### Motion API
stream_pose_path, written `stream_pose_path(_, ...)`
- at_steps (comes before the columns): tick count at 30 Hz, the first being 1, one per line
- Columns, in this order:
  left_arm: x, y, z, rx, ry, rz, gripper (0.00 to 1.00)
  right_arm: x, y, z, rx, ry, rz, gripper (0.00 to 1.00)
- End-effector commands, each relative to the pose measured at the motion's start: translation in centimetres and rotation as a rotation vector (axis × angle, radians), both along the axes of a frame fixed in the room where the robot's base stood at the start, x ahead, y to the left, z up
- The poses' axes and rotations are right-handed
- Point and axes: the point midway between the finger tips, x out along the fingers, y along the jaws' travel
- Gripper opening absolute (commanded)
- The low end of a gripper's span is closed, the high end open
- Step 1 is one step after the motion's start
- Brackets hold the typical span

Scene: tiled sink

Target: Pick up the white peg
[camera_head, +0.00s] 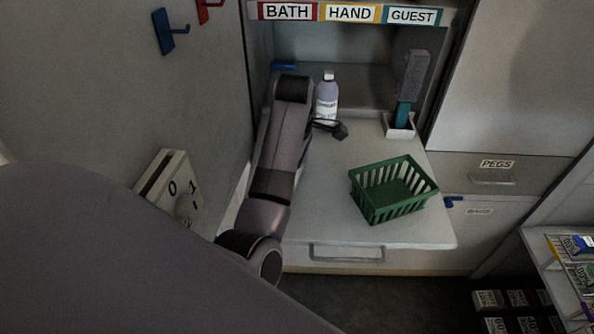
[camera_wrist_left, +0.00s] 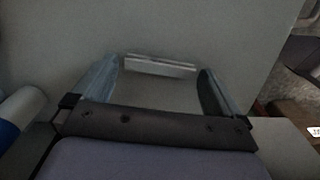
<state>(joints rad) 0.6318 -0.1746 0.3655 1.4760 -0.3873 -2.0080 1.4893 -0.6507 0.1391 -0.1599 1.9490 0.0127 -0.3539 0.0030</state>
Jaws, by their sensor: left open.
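No white peg can be made out in the head view. In the left wrist view a pale, narrow bar (camera_wrist_left: 160,64) lies across the gap beyond my fingertips; I cannot tell whether it is the white peg or an edge. My left gripper (camera_wrist_left: 160,82) is open, with a finger on each side and nothing clearly held between them. In the head view my left arm reaches over the counter's left side, and a dark part that looks like the gripper (camera_head: 331,129) is just in front of the lavender bottle (camera_head: 327,98). My right gripper is not in view.
A green basket (camera_head: 374,214) stands on the counter (camera_head: 325,215). A brush (camera_head: 408,80) stands in a white holder (camera_head: 399,131) at the back right. Blue (camera_head: 166,33) and red (camera_head: 208,8) hooks are on the left wall, above a dial box (camera_head: 165,180).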

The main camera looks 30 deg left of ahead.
Motion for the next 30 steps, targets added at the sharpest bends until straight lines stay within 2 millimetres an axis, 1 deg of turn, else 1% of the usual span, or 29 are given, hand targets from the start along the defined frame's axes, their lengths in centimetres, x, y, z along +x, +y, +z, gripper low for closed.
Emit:
stream_pose_path(1, -0.41, -0.09, -0.33, 0.001, 0.001, 0.0, 1.0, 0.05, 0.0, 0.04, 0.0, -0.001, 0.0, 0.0)
stream_pose_path(4, -0.81, -0.18, -0.6, 0.001, 0.0, 0.002, 1.0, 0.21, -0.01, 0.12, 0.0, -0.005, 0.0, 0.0)
stream_pose_path(12, -0.94, -0.23, -0.72, -0.001, 0.0, 0.003, 1.0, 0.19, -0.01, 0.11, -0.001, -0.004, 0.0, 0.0)
stream_pose_path(13, -0.94, -0.23, -0.71, -0.001, 0.0, 0.003, 0.97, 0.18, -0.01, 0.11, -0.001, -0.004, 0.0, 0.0)
stream_pose_path(14, -0.94, -0.23, -0.71, -0.001, -0.001, 0.003, 0.87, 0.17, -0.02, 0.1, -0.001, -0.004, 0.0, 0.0)
stream_pose_path(15, -0.94, -0.22, -0.71, -0.001, -0.001, 0.003, 0.74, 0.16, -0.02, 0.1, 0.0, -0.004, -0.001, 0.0)
stream_pose_path(16, -0.94, -0.21, -0.71, -0.001, -0.001, 0.003, 0.64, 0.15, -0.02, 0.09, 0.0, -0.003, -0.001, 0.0)
stream_pose_path(17, -0.94, -0.21, -0.71, -0.001, -0.001, 0.003, 0.58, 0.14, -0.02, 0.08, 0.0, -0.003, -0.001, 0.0)
stream_pose_path(30, -0.62, -0.17, -0.44, 0.0, -0.002, 0.002, 0.58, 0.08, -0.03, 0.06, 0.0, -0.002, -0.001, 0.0)
